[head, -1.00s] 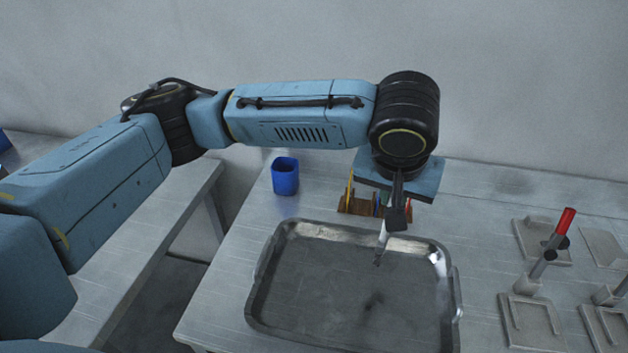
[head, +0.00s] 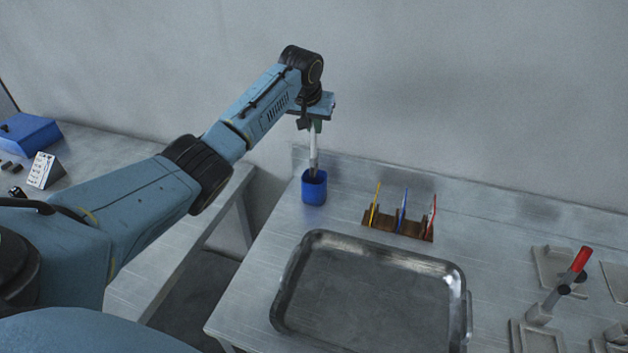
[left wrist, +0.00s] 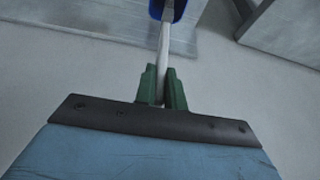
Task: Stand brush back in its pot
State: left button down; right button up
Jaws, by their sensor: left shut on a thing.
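The brush (head: 314,152) has a pale handle and a darker lower end, and hangs nearly upright. My left gripper (head: 315,126) is shut on the upper part of the handle. The blue pot (head: 314,192) stands on the table right under the gripper. The brush's lower end overlaps the pot's mouth; how deep it reaches is hard to tell. In the left wrist view the green fingers (left wrist: 163,90) pinch the brush (left wrist: 164,45), which runs toward the pot (left wrist: 178,10) at the top edge. My right gripper is not in view.
A wooden rack (head: 398,226) with several coloured slim tools stands right of the pot. A large metal tray (head: 290,262) lies in front. A red-handled tool on a stand (head: 580,262) is at far right. The wall is close behind the pot.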

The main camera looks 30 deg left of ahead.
aim_at(313, 150)
pick_arm(q)
notch_tip(313, 150, down, 9)
jog(key=shift+r, duration=0.1)
dwell(0.3)
jog(key=c, duration=1.5)
grip_release()
jog(key=shift+f, duration=0.25)
jog(key=shift+s+r, duration=0.1)
jog(key=shift+r, duration=0.4)
jog(key=p+v, duration=0.1)
jog(key=v, duration=1)
jog(key=shift+s+r, duration=0.2)
